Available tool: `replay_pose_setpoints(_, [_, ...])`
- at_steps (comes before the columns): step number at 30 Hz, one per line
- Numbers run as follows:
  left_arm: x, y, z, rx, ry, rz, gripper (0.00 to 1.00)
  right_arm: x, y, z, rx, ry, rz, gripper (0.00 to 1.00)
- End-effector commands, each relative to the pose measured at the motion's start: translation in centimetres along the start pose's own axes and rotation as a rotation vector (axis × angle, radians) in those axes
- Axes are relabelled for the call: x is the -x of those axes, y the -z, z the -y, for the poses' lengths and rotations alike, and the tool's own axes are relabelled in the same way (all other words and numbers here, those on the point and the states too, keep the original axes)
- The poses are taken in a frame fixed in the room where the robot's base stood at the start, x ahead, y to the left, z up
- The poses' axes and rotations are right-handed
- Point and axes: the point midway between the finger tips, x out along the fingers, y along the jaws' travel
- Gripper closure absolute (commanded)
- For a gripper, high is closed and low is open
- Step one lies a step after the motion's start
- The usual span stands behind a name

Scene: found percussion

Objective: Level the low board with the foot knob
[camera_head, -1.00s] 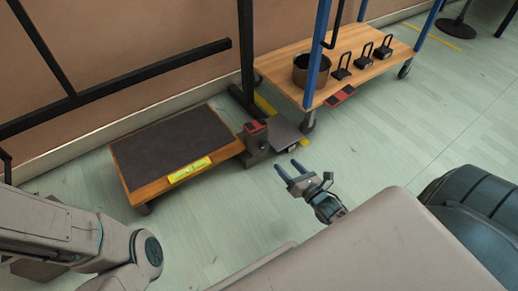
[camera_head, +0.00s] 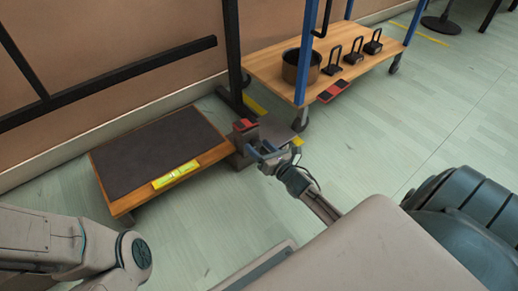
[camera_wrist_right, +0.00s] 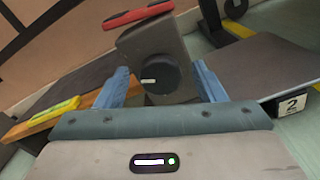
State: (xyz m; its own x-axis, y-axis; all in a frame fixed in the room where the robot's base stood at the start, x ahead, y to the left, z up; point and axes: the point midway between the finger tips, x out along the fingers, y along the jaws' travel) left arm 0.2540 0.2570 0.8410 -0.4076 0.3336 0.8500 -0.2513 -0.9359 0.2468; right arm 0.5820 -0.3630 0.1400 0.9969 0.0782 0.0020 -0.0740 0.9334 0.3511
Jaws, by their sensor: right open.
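The low board (camera_head: 140,150) has a dark top and wooden edges and stands on the floor at left. A yellow spirit level (camera_head: 175,174) lies on its front edge; it also shows in the right wrist view (camera_wrist_right: 52,113). A grey foot block (camera_head: 240,158) with a red top pad (camera_head: 243,125) stands at the board's right end. In the right wrist view, the round black knob (camera_wrist_right: 161,74) with a white mark is on the block's face. My right gripper (camera_head: 262,150) is open, its blue fingers on either side of the knob, contact not visible. My left gripper is out of view.
A black upright post (camera_head: 231,50) stands behind the block. Floor is clear in front of the board.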

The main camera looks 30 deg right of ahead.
Motion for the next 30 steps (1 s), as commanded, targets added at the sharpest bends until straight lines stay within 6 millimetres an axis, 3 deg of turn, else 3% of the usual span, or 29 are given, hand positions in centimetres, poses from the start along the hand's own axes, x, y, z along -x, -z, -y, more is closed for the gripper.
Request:
replay_pose_setpoints(13, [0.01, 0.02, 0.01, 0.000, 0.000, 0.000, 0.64, -0.74, 0.05, 0.02, -0.001, 0.001, -0.001, 0.37])
replay_pose_setpoints(14, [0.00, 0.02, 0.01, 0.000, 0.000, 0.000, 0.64, -0.73, 0.05, 0.02, 0.000, 0.001, -0.001, 0.39])
replay_pose_setpoints(18, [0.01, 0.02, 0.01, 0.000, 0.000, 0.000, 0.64, -0.72, 0.05, 0.02, 0.000, 0.001, -0.001, 0.66])
replay_pose_setpoints(21, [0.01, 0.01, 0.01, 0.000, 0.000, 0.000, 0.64, -0.72, 0.05, 0.02, 0.000, 0.001, -0.001, 0.81])
replay_pose_setpoints(30, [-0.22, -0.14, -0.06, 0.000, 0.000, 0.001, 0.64, -0.71, -0.02, 0.01, -0.036, 0.001, -0.002, 0.81])
